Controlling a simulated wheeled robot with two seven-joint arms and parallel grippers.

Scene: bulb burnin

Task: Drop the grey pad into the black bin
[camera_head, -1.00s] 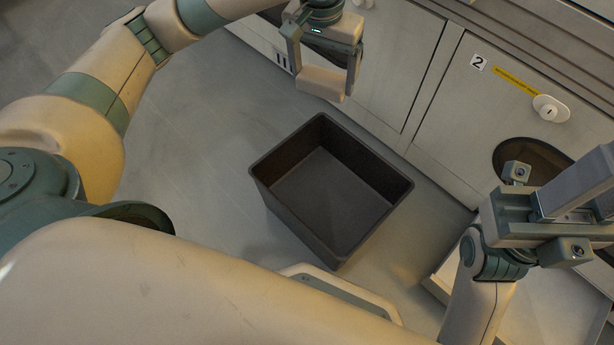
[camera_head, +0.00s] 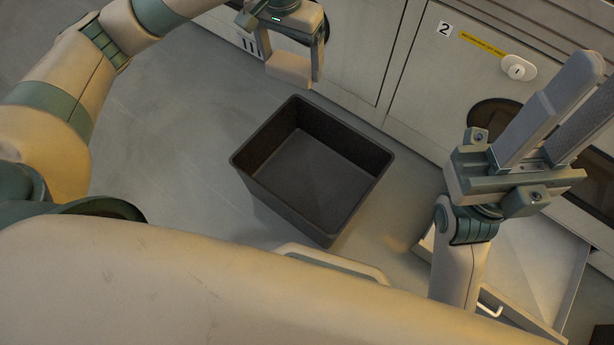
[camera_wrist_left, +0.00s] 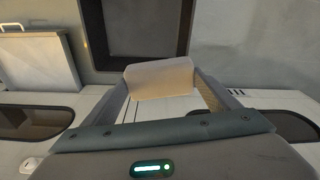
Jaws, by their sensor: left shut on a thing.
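The grey pad (camera_head: 289,69) is a pale block that looks beige in this light. My left gripper (camera_head: 292,75) is shut on it, with one finger at each end. In the left wrist view the pad (camera_wrist_left: 160,79) spans the space between the fingers. The black bin (camera_head: 288,207) is an open, empty box on the floor, below and right of the pad in the head view. The pad is apart from it, on the cabinet side. The bin also shows at the top of the wrist view (camera_wrist_left: 90,25). My right gripper (camera_head: 598,88) is empty, its fingers apart.
A cabinet front with a panel marked 2 (camera_head: 445,29) and a white knob (camera_head: 518,68) runs behind the bin. A pale open drawer or tray (camera_head: 540,265) lies at the lower right. Bare floor (camera_head: 170,130) is clear left of the bin.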

